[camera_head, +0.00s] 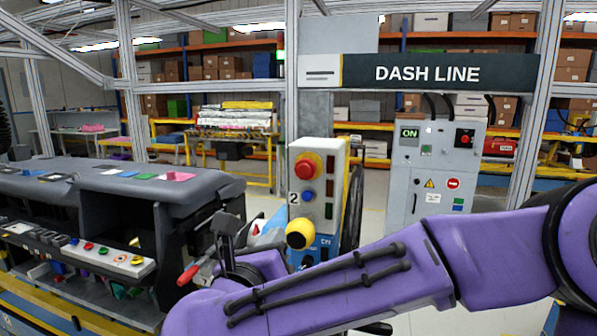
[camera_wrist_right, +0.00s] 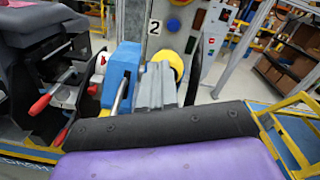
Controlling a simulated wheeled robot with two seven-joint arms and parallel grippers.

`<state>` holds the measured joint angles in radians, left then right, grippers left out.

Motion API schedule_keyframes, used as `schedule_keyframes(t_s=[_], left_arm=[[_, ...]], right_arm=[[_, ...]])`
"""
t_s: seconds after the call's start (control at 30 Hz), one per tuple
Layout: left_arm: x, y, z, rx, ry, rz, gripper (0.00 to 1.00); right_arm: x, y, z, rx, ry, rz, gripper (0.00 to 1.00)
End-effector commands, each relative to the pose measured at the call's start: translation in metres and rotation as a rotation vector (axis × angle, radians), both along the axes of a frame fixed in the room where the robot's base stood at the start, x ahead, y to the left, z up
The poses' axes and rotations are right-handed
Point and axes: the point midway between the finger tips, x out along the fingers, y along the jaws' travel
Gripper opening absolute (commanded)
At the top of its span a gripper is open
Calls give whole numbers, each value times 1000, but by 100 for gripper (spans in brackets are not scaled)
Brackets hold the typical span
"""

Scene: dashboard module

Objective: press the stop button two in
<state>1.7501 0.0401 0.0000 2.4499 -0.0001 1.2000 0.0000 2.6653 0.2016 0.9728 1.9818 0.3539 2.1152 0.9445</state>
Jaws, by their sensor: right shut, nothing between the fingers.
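A grey control box (camera_head: 326,235) labelled 2 stands in the middle of the head view. A red mushroom button (camera_head: 306,168) on a yellow collar is near its top. A blue button (camera_head: 307,196) sits below it beside the label, and a round yellow part (camera_head: 298,234) is lower down. My right gripper (camera_head: 228,222) is to the left of the box and apart from the red button. In the right wrist view its grey fingers (camera_wrist_right: 156,80) are together and empty, overlapping the yellow part (camera_wrist_right: 174,62). Whether they touch anything is unclear. My left gripper is out of view.
A dark dashboard module (camera_head: 110,180) with buttons fills the left. A red-handled clamp (camera_head: 188,275) is close to my right gripper. A grey cabinet (camera_head: 430,175) with another red button stands behind to the right. A metal post (camera_head: 292,90) rises behind the box.

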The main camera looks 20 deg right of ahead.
Motion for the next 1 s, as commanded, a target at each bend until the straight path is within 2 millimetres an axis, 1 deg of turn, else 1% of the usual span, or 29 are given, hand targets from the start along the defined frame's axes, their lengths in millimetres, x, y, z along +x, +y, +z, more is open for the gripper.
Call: schedule_keyframes(t_s=[0.03,0.1,0.2,0.5,0.63,0.77,1.0], left_arm=[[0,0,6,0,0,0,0],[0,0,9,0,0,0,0],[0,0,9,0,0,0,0],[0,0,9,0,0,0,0],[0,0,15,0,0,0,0],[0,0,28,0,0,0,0],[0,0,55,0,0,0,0]], right_arm=[[-14,5,35,102,-75,-14,0],[-30,9,64,218,-151,-28,0],[-42,12,83,303,-202,-36,0],[-43,12,84,314,-208,-38,0],[-37,8,86,313,-206,-37,0],[-18,-5,88,312,-203,-39,0],[26,-35,89,311,-204,-39,0]])
